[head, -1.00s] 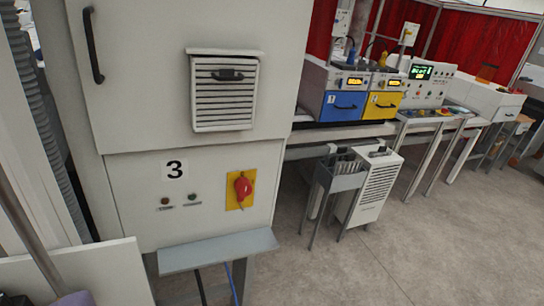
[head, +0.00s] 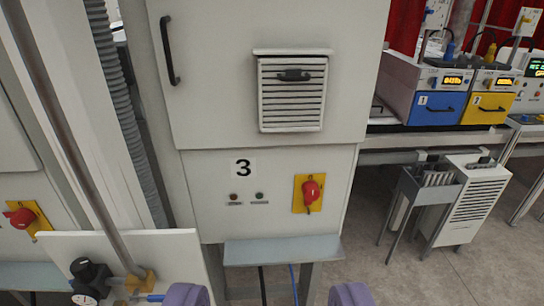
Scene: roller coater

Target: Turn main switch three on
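Main switch three is a red rotary knob (head: 312,189) on a yellow plate (head: 298,197). It sits on the lower front panel of the grey cabinet (head: 225,215) marked with a black 3 (head: 243,168). Its grip hangs roughly downward; I cannot read any position marks. My gripper (head: 268,296) shows only as two purple fingertips at the bottom edge. They are wide apart with nothing visible between them. They are below the switch in the picture and apart from it.
A shelf (head: 282,250) juts out under the panel. Another red switch (head: 22,217) on yellow is at far left.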

